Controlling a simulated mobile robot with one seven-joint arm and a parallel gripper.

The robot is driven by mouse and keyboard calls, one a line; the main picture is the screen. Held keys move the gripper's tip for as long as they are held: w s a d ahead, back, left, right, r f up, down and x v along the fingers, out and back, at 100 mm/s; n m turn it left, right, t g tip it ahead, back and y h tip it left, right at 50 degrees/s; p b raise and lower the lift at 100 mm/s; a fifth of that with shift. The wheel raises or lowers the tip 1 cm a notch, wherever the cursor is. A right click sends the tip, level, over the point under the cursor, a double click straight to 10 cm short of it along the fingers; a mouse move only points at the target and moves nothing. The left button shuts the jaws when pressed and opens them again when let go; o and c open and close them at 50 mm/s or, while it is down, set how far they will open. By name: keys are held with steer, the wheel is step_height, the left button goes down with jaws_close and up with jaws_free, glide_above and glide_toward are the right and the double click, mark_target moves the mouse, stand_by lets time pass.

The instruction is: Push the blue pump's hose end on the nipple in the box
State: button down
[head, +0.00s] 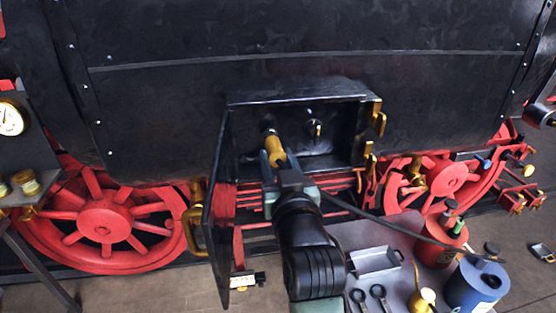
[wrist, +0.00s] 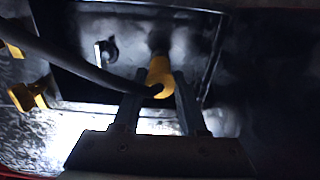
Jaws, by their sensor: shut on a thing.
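My gripper (head: 273,160) is inside the open black box (head: 300,95), shut on the yellow hose end (head: 275,148). In the wrist view, the hose end (wrist: 160,72) sits between my two fingers (wrist: 158,92) and points at the back wall. A dark round fitting (head: 268,133), seemingly the nipple, is at its tip; I cannot tell whether they touch or overlap. The black hose (head: 390,222) runs from the hose end down right towards the blue pump (head: 478,285) on the low table. It also crosses the left of the wrist view (wrist: 75,65).
The box door (head: 219,215) hangs open at the left. A small valve-like fitting (head: 314,128) is on the back wall, right of the hose end. Brass catches (head: 378,120) line the right edge. A red can (head: 442,243) and a metal tray (head: 376,262) stand on the table.

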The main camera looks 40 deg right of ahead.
steer(key=shift+r, duration=0.1)
steer(key=shift+c, duration=1.9)
jaws_free()
steer(key=shift+s+a+f, duration=0.2)
steer(key=shift+s+f, duration=0.05)
steer(key=shift+s, duration=0.05)
steer(key=b+v, duration=0.4)
steer(key=v, duration=0.8)
steer(key=shift+b, duration=0.4)
steer(key=shift+s+r, duration=0.15)
